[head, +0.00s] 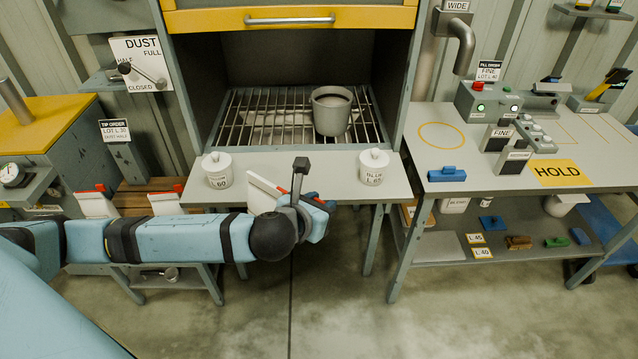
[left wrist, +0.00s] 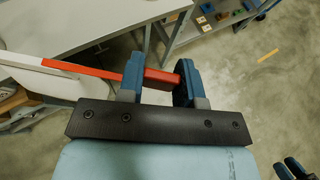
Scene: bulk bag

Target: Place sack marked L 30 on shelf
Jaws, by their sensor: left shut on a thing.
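My left gripper (head: 300,203) is shut on a white sack (head: 264,192) by its red top strip, in front of the grey ledge below the hood. In the left wrist view the red strip (left wrist: 160,78) runs between the blue fingers (left wrist: 158,82), and the white sack (left wrist: 48,82) extends left. No lot mark on it is readable. The grey ledge (head: 290,178) carries two lidded white pots. Two more white sacks with red tops, a left one (head: 97,203) and a right one (head: 165,203), stand at the left. Dark blue fingertips, apparently my right gripper (left wrist: 291,169), show at the lower right corner.
A sign (head: 115,130) at left reads "TIP ORDER", with a lot number that looks like L 30. A grey pot (head: 332,112) stands on the hood grate. The right bench (head: 440,150) has a lower shelf (head: 435,247) with small items. The front floor is clear.

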